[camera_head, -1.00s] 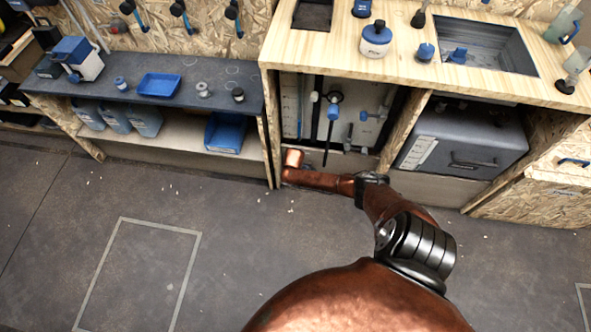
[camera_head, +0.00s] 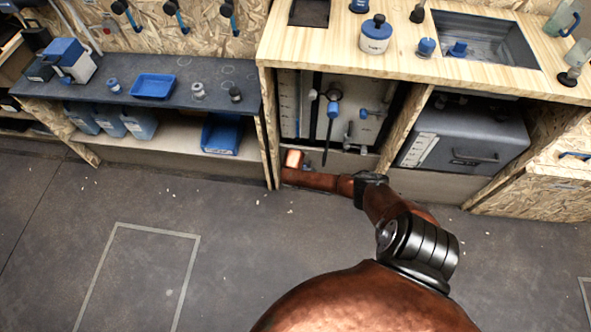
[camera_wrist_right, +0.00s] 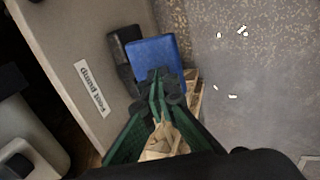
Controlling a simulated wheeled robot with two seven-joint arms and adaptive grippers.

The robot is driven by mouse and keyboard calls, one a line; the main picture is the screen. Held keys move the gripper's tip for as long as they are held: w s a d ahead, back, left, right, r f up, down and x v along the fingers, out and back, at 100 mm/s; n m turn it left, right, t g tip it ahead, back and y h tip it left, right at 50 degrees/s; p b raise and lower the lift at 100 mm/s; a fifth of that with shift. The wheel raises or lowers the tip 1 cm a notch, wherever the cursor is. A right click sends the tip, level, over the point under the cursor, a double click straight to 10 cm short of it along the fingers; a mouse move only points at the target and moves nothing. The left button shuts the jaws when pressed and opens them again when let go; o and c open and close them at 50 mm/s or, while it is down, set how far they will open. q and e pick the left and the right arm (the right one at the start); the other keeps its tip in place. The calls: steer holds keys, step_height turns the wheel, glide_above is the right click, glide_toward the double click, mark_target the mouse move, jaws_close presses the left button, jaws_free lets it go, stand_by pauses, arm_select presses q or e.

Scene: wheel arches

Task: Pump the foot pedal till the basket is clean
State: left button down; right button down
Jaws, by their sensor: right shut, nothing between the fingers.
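In the right wrist view a blue foot pedal (camera_wrist_right: 152,52) with a dark block beside it sits low by a pale panel carrying a label that reads "foot pump" (camera_wrist_right: 90,88). My right gripper (camera_wrist_right: 158,78) is shut and empty, its fingertips over the near part of the pedal. I cannot tell whether they touch it. In the head view my right arm reaches to the foot of the open cabinet bay, and its gripper is hidden there. My left gripper is not in view. I cannot make out the basket.
The wooden counter (camera_head: 300,45) has a recessed basin (camera_head: 490,45) and a white jar with a blue lid (camera_head: 376,35). A dark box with a handle (camera_head: 465,140) fills the bay on the right. The grey floor (camera_head: 60,220) is mostly clear, with small white bits.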

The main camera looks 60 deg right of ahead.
steer(key=shift+f+b, duration=1)
steer(key=shift+f, duration=0.9)
steer(key=shift+w+r+p, duration=0.1)
steer(key=shift+r+p, duration=1.5)
steer(key=shift+r, duration=0.75)
steer(key=shift+f, duration=0.15)
steer(key=shift+p, duration=0.35)
